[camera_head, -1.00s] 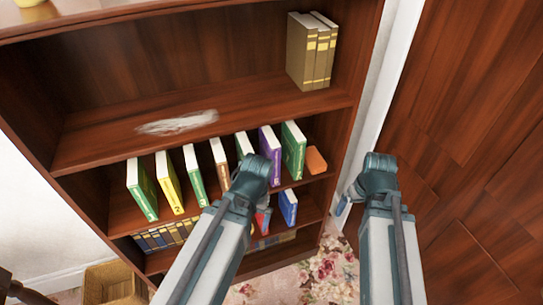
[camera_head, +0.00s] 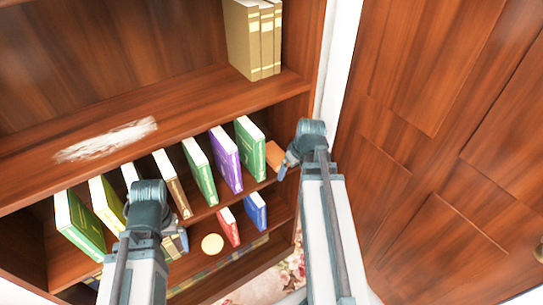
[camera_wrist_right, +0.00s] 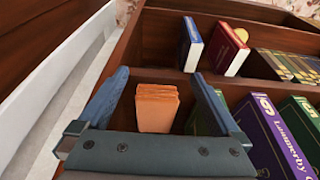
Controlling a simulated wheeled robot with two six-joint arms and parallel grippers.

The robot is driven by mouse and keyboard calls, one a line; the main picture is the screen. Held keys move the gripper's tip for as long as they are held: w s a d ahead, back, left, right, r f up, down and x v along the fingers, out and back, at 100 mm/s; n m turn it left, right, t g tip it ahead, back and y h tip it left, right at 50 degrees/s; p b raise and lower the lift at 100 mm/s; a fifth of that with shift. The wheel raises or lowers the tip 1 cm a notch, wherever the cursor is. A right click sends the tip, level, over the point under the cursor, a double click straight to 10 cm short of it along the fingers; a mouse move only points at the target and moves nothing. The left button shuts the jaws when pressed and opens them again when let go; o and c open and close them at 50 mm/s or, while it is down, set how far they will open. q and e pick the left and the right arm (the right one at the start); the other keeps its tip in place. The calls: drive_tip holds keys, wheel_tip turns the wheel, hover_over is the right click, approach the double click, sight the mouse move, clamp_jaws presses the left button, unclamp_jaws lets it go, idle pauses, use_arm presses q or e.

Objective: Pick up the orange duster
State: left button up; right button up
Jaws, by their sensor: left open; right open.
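The orange duster (camera_head: 274,156) stands at the right end of the bookcase's middle shelf, beside a green book. My right gripper (camera_head: 285,168) is at the shelf's right end, partly overlapping the duster in the head view. In the right wrist view the duster (camera_wrist_right: 157,107) shows between the two spread fingers of my right gripper (camera_wrist_right: 160,76). The fingers are open, and I cannot tell whether either touches it. My left gripper (camera_head: 150,205) is open in front of the books further left; its fingertips are mostly hidden.
A row of upright books, including a purple book (camera_head: 226,160) and a green book (camera_head: 251,149), fills the middle shelf. A whitish patch (camera_head: 107,140) lies on the shelf above. Red and blue books (camera_head: 256,211) stand below.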

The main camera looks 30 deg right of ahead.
sight(275, 153)
drive_tip(key=shift+w+a, duration=0.1)
drive_tip(key=shift+w, duration=2.15)
drive_tip(key=w, duration=0.5)
drive_tip(key=shift+a, duration=0.15)
drive_tip(key=shift+w+a+f+b, duration=0.1)
drive_tip(key=shift+w+f+b, duration=0.3)
drive_tip(key=shift+f+b, duration=0.3)
drive_tip(key=shift+r, duration=0.1)
drive_tip(key=shift+c, duration=0.2)
drive_tip(key=c, duration=1.1)
drive_tip(key=shift+r, duration=0.1)
